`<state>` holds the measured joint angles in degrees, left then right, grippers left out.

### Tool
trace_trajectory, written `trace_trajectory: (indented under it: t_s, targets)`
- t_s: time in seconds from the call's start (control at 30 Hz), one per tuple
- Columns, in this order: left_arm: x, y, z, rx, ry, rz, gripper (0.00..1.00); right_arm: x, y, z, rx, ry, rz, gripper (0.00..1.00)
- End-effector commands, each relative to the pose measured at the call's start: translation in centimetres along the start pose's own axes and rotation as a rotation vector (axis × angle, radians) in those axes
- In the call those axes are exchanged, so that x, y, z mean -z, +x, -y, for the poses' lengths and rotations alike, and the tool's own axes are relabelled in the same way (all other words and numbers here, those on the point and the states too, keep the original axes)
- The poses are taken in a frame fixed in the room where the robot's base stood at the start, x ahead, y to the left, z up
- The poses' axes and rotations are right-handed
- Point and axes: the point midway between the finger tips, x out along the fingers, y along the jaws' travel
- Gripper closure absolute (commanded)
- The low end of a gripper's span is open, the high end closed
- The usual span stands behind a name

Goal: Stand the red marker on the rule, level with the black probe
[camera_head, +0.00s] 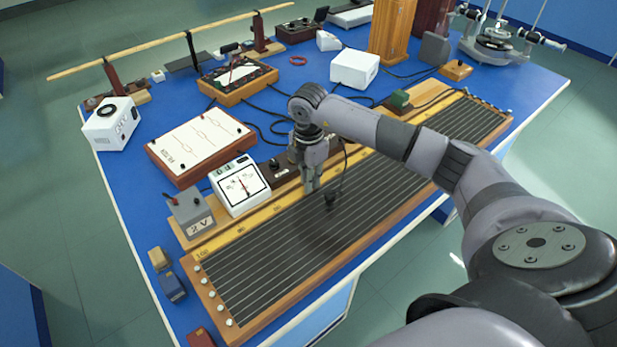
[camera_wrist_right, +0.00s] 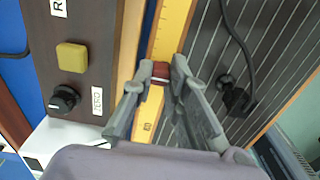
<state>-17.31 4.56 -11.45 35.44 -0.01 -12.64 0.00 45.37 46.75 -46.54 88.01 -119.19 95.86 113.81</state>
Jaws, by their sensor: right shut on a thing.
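My right gripper (camera_head: 311,187) points down over the yellow rule (camera_head: 205,245) beside the wire board. In the right wrist view its fingertips (camera_wrist_right: 160,71) are closed on the small red marker (camera_wrist_right: 159,77). The marker is over the yellow rule (camera_wrist_right: 170,38); I cannot tell whether its foot touches it. In the head view the fingers hide the marker. The black probe (camera_head: 331,199) stands on the wires with its cable rising; it also shows in the right wrist view (camera_wrist_right: 235,97), to the right of the marker and roughly across from it. My left gripper is out of view.
The wire board (camera_head: 300,240) lies along the table front. A white meter (camera_head: 240,186), a 2 V cell (camera_head: 190,212) and a dark box with a yellow button (camera_wrist_right: 71,57) stand behind the rule. Small boxes (camera_head: 170,287) lie left of the board.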

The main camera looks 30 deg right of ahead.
Motion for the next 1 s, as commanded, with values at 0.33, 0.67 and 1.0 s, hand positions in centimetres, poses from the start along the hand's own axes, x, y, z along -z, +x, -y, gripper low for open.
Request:
trace_trajectory:
  t_s: [0.33, 0.67, 1.0]
  targets:
    - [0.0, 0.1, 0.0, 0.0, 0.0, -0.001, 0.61, 0.0, 0.2, 0.0, 0.0, 0.0, 0.0, 0.66]
    - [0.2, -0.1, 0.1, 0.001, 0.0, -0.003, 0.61, 0.0, -0.1, 0.0, 0.0, 0.0, 0.0, 0.66]
    - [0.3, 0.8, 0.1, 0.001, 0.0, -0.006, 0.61, 0.0, -5.6, -0.2, -0.006, -0.001, 0.0, 0.66]
